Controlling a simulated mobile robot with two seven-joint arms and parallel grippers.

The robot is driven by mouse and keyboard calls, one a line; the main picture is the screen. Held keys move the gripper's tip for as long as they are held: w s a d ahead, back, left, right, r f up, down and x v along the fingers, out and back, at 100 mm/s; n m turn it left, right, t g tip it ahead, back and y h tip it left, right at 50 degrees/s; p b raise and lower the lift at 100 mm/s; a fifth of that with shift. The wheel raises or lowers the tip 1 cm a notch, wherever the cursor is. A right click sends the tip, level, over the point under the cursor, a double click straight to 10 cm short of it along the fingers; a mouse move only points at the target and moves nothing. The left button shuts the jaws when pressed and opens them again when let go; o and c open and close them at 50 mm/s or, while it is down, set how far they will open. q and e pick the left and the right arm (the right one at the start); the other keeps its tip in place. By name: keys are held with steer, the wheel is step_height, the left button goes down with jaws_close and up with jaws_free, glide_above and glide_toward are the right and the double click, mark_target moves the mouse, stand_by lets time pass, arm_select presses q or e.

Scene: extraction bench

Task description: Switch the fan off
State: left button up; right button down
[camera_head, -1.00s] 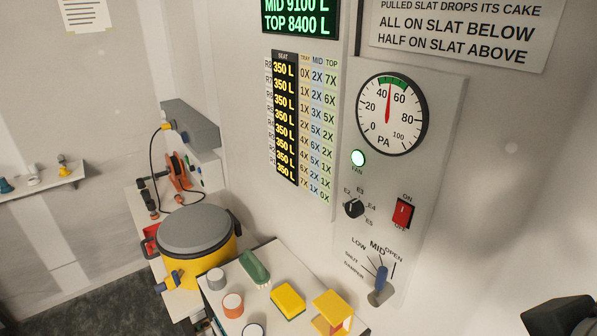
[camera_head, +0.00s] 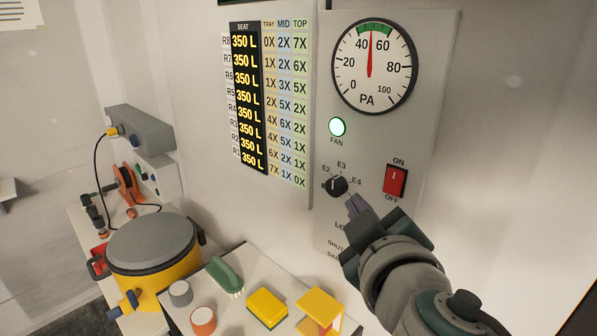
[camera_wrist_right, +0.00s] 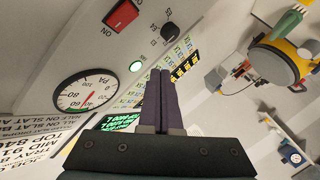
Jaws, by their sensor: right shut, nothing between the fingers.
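The fan switch (camera_head: 395,181) is a red rocker on the grey wall panel, with ON above it and OFF below. It also shows in the right wrist view (camera_wrist_right: 123,15), at the top. The round FAN lamp (camera_head: 337,127) above and left of it glows green. My right gripper (camera_head: 355,205) is shut and empty, in front of the panel, below and left of the switch and apart from it in the picture. Its closed fingers (camera_wrist_right: 160,98) point up in the wrist view. The damper lever is hidden behind my right gripper. My left gripper is out of view.
A black selector knob (camera_head: 336,186) is close to the fingertips in the picture. The PA gauge (camera_head: 373,62) reads about 50, in its green band. Below stand a yellow drum (camera_head: 150,262), a yellow sponge (camera_head: 267,305) and a green brush (camera_head: 225,275). The wall right of the panel is clear.

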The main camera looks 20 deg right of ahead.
mark_target(389, 192)
steer(key=shift+d, duration=0.1)
steer(key=shift+w+d+f, duration=0.25)
steer(key=shift+w+d, duration=0.3)
steer(key=shift+d, duration=0.8)
steer(key=shift+w+d+f, duration=0.2)
steer(key=shift+w+d, duration=0.4)
steer(key=shift+d, duration=0.7)
steer(key=shift+w+d+f, duration=0.25)
steer(key=shift+w+d, duration=0.3)
steer(key=shift+d, duration=0.8)
